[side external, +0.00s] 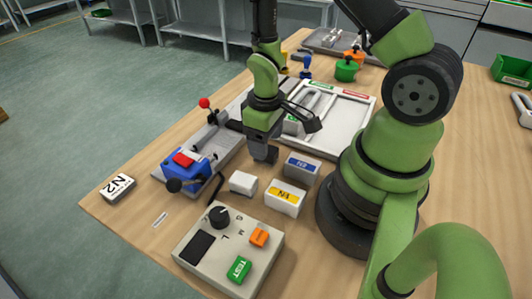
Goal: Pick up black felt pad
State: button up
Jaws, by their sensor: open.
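My gripper (264,154) hangs pointing down over the middle of the table, just behind a small white block (243,183) and left of a white box with a blue label (302,167). Its dark fingers are open; I see nothing clearly held between them. I cannot make out a separate black felt pad for certain. It may be hidden behind my gripper or too dark against the fingers. A dark rectangle (197,247) lies on the face of the beige control box and looks like its display.
A blue clamp fixture (187,166) with a red-knobbed lever stands on a grey plate to the left. A white box with a yellow label (285,197) and the control box (229,250) are in front. A white divided tray (345,120) lies behind.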

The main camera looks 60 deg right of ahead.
jog(key=shift+f, duration=1.85)
jog(key=shift+c, duration=0.5)
jog(key=c, duration=0.9)
jog(key=shift+r, duration=0.2)
notch_tip(320, 180, up, 10)
jog(key=shift+f, duration=0.1)
